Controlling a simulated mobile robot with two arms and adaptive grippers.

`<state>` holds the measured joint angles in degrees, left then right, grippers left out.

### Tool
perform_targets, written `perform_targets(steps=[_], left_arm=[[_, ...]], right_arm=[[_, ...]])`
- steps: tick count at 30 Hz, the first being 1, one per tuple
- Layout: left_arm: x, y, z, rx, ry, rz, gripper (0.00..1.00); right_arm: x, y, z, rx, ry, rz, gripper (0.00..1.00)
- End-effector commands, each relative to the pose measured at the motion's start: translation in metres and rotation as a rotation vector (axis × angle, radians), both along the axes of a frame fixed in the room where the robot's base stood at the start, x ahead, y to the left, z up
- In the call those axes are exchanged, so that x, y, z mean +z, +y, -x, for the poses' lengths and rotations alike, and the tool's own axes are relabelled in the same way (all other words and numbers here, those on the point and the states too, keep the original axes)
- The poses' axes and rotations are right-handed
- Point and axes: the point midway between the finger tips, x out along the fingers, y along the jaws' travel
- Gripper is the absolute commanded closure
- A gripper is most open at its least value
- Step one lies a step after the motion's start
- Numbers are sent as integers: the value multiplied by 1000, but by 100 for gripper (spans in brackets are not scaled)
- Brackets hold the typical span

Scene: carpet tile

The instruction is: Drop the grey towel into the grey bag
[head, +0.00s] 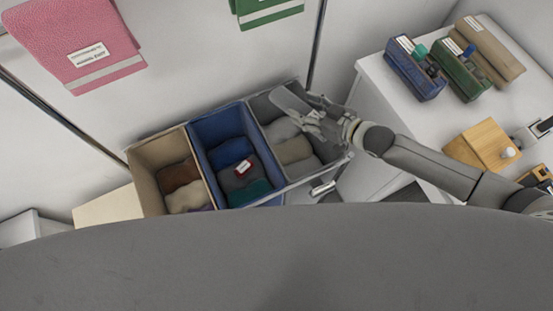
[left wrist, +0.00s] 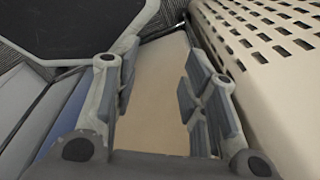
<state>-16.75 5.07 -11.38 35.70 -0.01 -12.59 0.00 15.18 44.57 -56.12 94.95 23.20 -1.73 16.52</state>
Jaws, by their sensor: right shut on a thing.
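The grey bag (head: 328,158) is the rightmost of three open compartments side by side in the head view, with light grey cloths (head: 293,150) inside. My right gripper (head: 312,116) is over the back part of the grey bag. It is shut on a flat grey piece that looks like the grey towel (head: 289,102), which juts to the left of the fingers above the opening. The fingers partly hide it. My left gripper (left wrist: 161,60) shows only in the left wrist view, open and with nothing between its fingers.
The blue bag (head: 217,130) and beige bag (head: 145,157) hold folded cloths. Pink (head: 85,35) and green (head: 268,10) towels hang behind. A white cabinet (head: 377,88) at the right carries pouches and a wooden box (head: 480,146). A perforated beige surface (left wrist: 270,60) is beside my left gripper.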

Motion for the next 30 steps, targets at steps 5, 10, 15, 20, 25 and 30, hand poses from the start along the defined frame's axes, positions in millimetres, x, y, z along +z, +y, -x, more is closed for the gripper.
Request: perform_targets(steps=[5, 10, 15, 20, 25, 30], left_arm=[[-3, 7, -1, -1, -2, -8, 60], [-16, -1, 7, 1, 8, 0, 60], [-35, -16, 18, 2, 24, 18, 60], [-50, -16, 17, 0, 24, 17, 60], [-57, -8, 9, -1, 13, 8, 60], [-55, -6, 5, 1, 6, 6, 60]], right_arm=[[-4, -2, -1, -1, 0, 0, 72], [-17, -2, 0, -1, 0, 0, 72], [-36, -1, 0, 0, 0, 0, 72], [-54, -1, 0, 0, 0, 0, 72], [-61, -1, 0, 0, -1, -1, 72], [-60, -1, 0, 0, -1, -1, 72]])
